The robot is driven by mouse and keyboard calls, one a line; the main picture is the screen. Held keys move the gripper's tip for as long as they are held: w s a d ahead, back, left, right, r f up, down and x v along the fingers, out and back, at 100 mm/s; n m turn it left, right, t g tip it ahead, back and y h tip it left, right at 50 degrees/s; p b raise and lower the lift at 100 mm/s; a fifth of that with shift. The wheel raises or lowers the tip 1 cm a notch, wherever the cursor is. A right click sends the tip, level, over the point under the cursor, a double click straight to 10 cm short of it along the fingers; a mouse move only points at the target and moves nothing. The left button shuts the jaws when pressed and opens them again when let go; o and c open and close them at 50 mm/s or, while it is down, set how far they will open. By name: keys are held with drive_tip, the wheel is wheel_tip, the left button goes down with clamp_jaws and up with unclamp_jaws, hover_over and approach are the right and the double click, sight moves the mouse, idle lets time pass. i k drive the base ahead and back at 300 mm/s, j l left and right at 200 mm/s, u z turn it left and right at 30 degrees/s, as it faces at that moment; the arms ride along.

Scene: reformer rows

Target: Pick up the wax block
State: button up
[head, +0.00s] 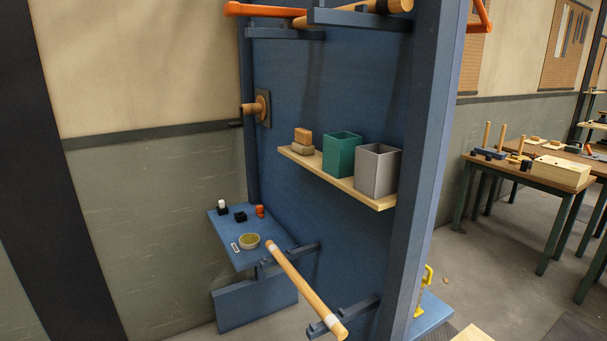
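A small wooden shelf (340,180) is fixed to the blue panel in the middle of the view. At its left end an orange-tan block (303,135) rests on a paler beige block (301,149). One of these may be the wax block, but I cannot tell which. They stand to the left of a teal open box (342,154) and apart from it. My gripper is not in view, so its state is hidden.
A grey open box (377,171) fills the shelf's right end. Below, a blue ledge (246,262) holds a bowl (249,241) and small items. A wooden bar (305,288) juts out low. A blue post (432,150) stands right of the shelf. Tables (535,180) stand far right.

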sight(302, 146)
drive_tip(key=u, duration=0.15)
drive_tip(key=i+j+u, duration=0.25)
drive_tip(key=j, duration=0.2)
drive_tip(key=j+u, duration=0.25)
drive_tip(key=j, duration=0.15)
drive_tip(key=i+j+u, duration=0.2)
drive_tip(key=j, duration=0.2)
drive_tip(key=i+j, duration=0.2)
drive_tip(key=i, duration=0.3)
drive_tip(key=i+j, duration=0.2)
drive_tip(key=i, duration=0.3)
drive_tip(key=i+j, duration=0.2)
drive_tip(key=i, duration=0.3)
drive_tip(key=i+z, duration=0.7)
drive_tip(key=z, duration=0.2)
drive_tip(key=i+j+z, duration=0.15)
drive_tip(key=i+z, duration=0.3)
drive_tip(key=k, duration=0.1)
